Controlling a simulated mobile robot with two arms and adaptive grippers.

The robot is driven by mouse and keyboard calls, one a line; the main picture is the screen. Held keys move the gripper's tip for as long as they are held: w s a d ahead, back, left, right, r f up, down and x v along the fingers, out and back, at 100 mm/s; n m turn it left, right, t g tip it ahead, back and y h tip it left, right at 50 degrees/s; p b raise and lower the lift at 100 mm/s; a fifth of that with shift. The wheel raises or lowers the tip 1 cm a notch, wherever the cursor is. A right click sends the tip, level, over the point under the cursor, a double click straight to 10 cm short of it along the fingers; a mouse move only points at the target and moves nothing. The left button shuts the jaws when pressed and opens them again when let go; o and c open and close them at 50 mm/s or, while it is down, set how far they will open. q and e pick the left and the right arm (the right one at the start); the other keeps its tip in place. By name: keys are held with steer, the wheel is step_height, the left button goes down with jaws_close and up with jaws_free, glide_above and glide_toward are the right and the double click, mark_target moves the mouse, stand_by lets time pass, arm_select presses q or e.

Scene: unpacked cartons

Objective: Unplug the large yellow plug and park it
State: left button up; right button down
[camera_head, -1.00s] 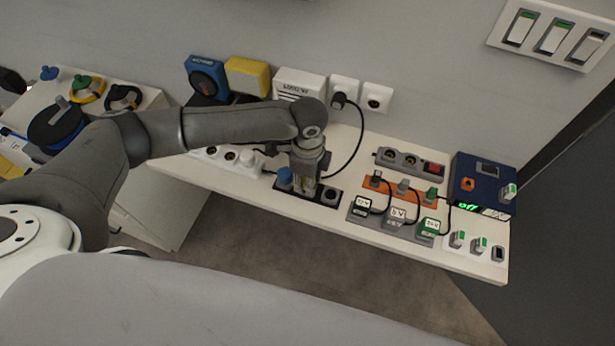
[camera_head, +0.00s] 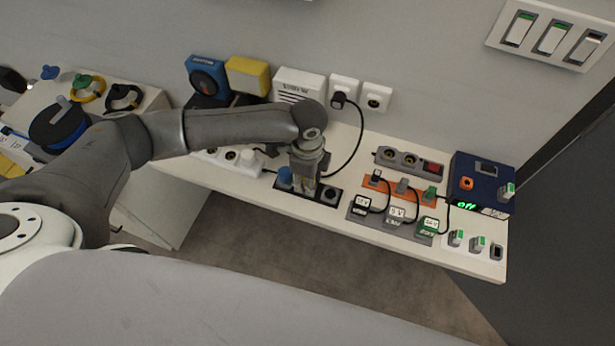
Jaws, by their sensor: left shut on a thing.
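My left gripper (camera_head: 304,188) points down over the middle of a black socket strip (camera_head: 311,196) on the white shelf. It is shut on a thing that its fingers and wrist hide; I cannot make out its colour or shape. A blue plug (camera_head: 284,177) stands in the strip just left of the gripper. A round socket (camera_head: 331,195) shows at the strip's right end. I cannot clearly see a large yellow plug. My right gripper is not in view.
Behind the arm are a blue socket box (camera_head: 207,76) and a yellow box (camera_head: 247,76). A black plug (camera_head: 338,101) with a hanging cable sits in a wall socket. Small adapters on an orange strip (camera_head: 408,194) and a dark blue unit (camera_head: 481,182) stand to the right.

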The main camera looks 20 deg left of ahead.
arm_select(q)
steer(key=o, duration=1.2)
